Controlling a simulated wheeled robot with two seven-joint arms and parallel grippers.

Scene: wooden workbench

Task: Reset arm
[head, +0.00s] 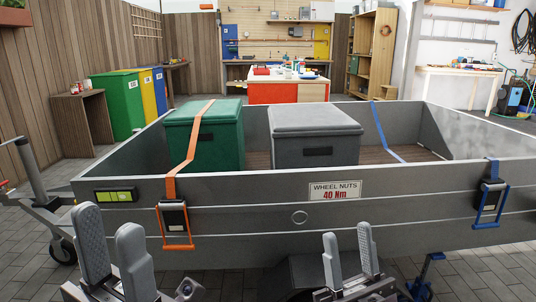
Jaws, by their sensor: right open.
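My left gripper (108,221) is at the lower left, in front of the trailer's near side wall. Its two grey fingers point up and stand apart, with nothing between them. My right gripper (347,236) is at the lower middle, also in front of that wall. Its fingers are apart and empty. The grey trailer (250,205) fills the middle of the view. Both wrists are partly cut off by the bottom edge.
A green box (228,135) under an orange strap (190,150) and a grey box (315,125) stand in the trailer. An orange ratchet (175,222) and a blue ratchet (490,203) hang on the near wall. A blue strap (383,130) lies loosely inside.

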